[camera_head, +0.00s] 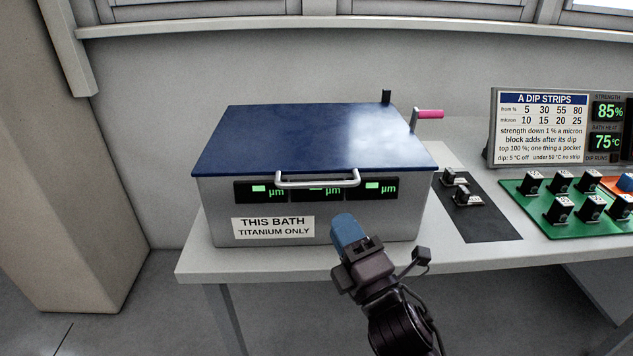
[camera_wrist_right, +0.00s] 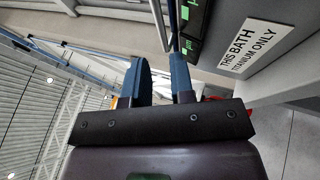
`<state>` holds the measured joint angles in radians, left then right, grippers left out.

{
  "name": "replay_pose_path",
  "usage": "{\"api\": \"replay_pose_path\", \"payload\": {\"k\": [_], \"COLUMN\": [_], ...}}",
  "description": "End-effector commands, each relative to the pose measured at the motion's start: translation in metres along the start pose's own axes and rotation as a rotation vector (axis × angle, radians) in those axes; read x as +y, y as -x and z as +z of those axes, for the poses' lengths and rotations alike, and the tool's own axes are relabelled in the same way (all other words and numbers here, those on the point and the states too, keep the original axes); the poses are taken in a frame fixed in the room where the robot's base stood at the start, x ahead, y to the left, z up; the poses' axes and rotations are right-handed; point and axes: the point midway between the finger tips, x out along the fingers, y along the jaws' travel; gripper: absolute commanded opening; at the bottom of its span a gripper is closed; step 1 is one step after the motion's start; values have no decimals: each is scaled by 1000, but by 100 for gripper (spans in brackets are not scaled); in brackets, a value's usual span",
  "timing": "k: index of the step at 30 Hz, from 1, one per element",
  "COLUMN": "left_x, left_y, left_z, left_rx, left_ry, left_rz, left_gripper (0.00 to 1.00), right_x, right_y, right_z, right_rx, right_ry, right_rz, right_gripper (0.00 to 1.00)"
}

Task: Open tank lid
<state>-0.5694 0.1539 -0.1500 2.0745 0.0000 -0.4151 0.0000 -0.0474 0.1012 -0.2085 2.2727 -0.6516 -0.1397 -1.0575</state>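The grey tank (camera_head: 213,205) stands on the bench with its dark blue lid (camera_head: 300,135) lying shut on top. A silver bar handle (camera_head: 317,183) runs along the lid's front edge; it also shows past the fingertips in the right wrist view (camera_wrist_right: 159,22). My right gripper (camera_head: 347,228) is in front of the tank, below and slightly right of the handle. Its two blue fingers (camera_wrist_right: 162,72) are apart with nothing between them. I cannot tell the exact gap to the handle. My left gripper is in neither view.
A pink-handled crank (camera_head: 428,114) sticks out at the tank's back right. Right of the tank are a dark mat (camera_head: 485,225) with small blocks, a green tray (camera_head: 525,207) with several blocks, and a sign panel (camera_head: 542,127). The bench left of the tank is narrow.

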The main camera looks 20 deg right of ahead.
Motion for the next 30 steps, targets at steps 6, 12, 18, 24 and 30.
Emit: {"api": "replay_pose_path", "payload": {"k": [6, 12, 18, 24, 30], "left_x": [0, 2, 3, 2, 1], "left_y": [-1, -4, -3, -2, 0], "left_z": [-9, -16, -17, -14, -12], "left_rx": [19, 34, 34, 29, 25], "left_ry": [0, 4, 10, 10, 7], "left_rz": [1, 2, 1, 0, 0], "left_gripper": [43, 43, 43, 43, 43], "right_x": [1, 0, 0, -1, -1], "right_y": [-31, -61, -84, -96, -97], "right_z": [0, 0, 0, 0, 0], "right_rx": [1, 0, 1, 0, 0], "right_ry": [-1, -1, -2, -3, -3], "right_rz": [3, 1, 0, -2, -3], "right_gripper": [22, 22, 22, 22, 22]}}
